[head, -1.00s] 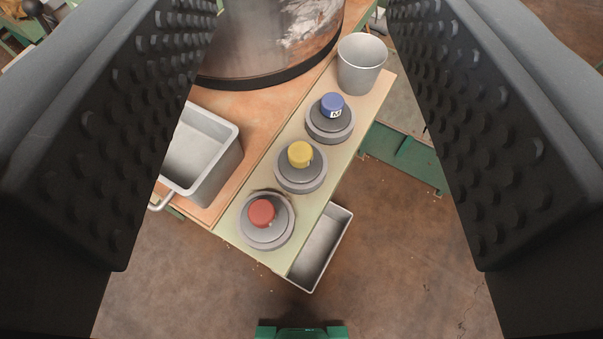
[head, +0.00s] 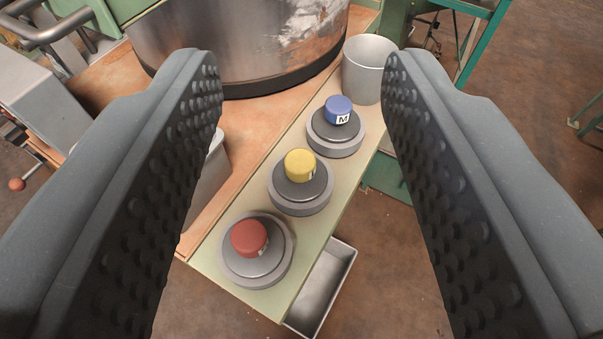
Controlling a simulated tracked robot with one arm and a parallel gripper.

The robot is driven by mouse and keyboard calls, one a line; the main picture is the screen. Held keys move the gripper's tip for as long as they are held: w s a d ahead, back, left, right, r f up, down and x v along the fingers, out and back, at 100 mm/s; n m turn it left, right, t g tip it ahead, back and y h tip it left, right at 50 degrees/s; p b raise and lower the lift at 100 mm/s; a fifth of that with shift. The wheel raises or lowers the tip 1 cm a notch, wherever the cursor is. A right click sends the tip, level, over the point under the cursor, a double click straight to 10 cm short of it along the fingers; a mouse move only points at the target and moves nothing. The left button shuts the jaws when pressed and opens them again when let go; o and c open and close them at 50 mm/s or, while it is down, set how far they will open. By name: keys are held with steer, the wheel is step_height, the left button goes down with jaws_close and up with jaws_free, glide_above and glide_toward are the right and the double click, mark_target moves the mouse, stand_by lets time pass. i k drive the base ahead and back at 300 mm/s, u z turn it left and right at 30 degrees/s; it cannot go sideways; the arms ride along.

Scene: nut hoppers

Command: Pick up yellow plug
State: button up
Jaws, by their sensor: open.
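The yellow plug (head: 300,165) is a short yellow knob on a round grey base, in the middle of a row on the pale green shelf (head: 213,266). A red plug (head: 249,238) sits nearer me on its own grey base. A blue plug (head: 338,109) with a white "M" label sits farther back. My gripper (head: 303,80) is open, with its two black studded fingers on either side of the row. Nothing is between the fingers' pads in contact; the yellow plug appears in the gap, apart from both.
A grey bucket (head: 368,72) stands at the far end of the shelf, beside the right fingertip. A large metal drum (head: 235,40) stands behind. A grey bin (head: 209,170) is partly hidden by the left finger. A metal tray (head: 326,291) is below the shelf's right edge.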

mark_target(300, 176)
steer(key=u, duration=0.45)
steer(key=k, duration=1.35)
steer(key=z, duration=0.35)
steer(key=i, duration=1)
steer(key=u, duration=0.1)
